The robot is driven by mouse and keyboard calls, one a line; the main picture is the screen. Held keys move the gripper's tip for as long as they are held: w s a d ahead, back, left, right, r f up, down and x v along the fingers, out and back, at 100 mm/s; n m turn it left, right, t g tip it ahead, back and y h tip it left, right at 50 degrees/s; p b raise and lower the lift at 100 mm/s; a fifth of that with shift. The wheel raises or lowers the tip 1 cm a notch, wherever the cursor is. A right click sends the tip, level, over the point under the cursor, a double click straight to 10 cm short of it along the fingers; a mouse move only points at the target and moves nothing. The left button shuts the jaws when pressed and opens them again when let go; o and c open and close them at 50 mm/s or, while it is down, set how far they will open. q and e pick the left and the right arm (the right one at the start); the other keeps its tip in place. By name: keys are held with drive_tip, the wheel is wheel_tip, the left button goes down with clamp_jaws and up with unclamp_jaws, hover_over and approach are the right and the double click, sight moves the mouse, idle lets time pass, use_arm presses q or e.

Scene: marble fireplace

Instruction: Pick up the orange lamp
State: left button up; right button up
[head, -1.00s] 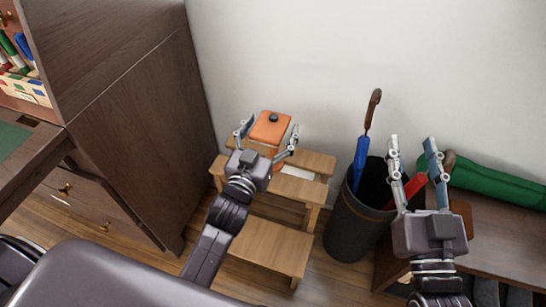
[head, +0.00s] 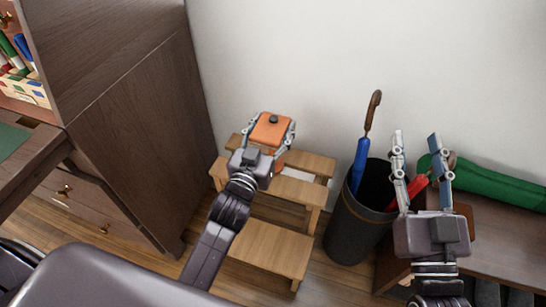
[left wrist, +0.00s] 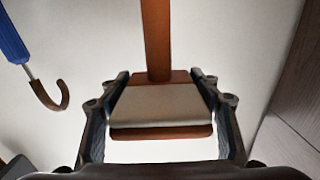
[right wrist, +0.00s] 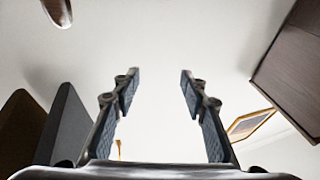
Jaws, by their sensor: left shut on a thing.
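In the left wrist view the lamp (left wrist: 160,103) shows a pale panel with brown edges between the fingers (left wrist: 160,100). Whether its base touches the stool is hidden by my gripper. My right gripper (head: 418,150) is open and empty above the bench; it also shows open in the right wrist view (right wrist: 160,85).
The wooden step stool (head: 270,248) stands below the lamp. A dark bin (head: 350,232) with a blue umbrella (head: 360,165) and a red one stands to its right. A dark cabinet (head: 145,130) is at the left.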

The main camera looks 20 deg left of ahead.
use_arm(q)
drive_tip(key=shift+c, duration=1.1)
drive_tip(key=shift+r, duration=0.1)
